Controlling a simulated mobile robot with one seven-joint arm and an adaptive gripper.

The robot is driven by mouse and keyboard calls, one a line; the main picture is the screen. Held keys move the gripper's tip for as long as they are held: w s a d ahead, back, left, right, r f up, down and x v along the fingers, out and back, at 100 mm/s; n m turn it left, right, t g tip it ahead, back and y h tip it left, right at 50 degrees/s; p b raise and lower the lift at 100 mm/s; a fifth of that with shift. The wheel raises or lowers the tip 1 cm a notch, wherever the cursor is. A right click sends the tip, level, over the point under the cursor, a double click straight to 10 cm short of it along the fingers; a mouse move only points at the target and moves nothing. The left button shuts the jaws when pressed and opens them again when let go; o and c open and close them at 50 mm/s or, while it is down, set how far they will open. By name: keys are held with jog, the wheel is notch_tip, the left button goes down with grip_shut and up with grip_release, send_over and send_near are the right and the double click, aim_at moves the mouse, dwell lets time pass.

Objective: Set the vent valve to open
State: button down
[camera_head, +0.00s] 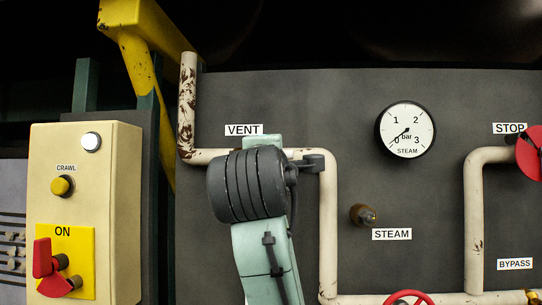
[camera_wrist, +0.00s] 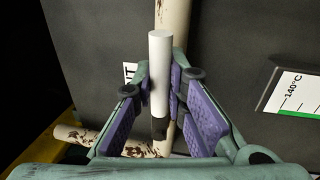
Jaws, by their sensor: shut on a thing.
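The VENT label (camera_head: 244,130) is on the dark panel, above the cream pipe run. In the head view my arm covers the pipe below the label and hides the vent valve and my gripper. In the wrist view a white cylindrical handle (camera_wrist: 160,72), which I take for the vent valve's lever, stands between the purple pads of my gripper (camera_wrist: 161,88). The gripper is shut on it. The handle points up in that view, with its darker lower end between the fingers. The valve body is mostly hidden, so I cannot tell its setting.
A cream pipe (camera_head: 328,230) runs down right of my arm. The STEAM gauge (camera_head: 406,130) and a brown-tipped fitting (camera_head: 363,215) are farther right. The control box (camera_head: 125,210) and yellow bracket (camera_head: 140,60) stand left. A scale plate (camera_wrist: 293,95) is right in the wrist view.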

jog(key=shift+r, duration=0.1)
jog(key=c, duration=1.6)
grip_release()
jog(key=s, duration=0.4)
jog(key=s+f, duration=0.1)
jog(key=s, duration=0.2)
jog(key=s+f, duration=0.1)
jog(key=s, duration=0.3)
jog(key=shift+s+a+f, duration=0.2)
jog(key=shift+s, duration=0.15)
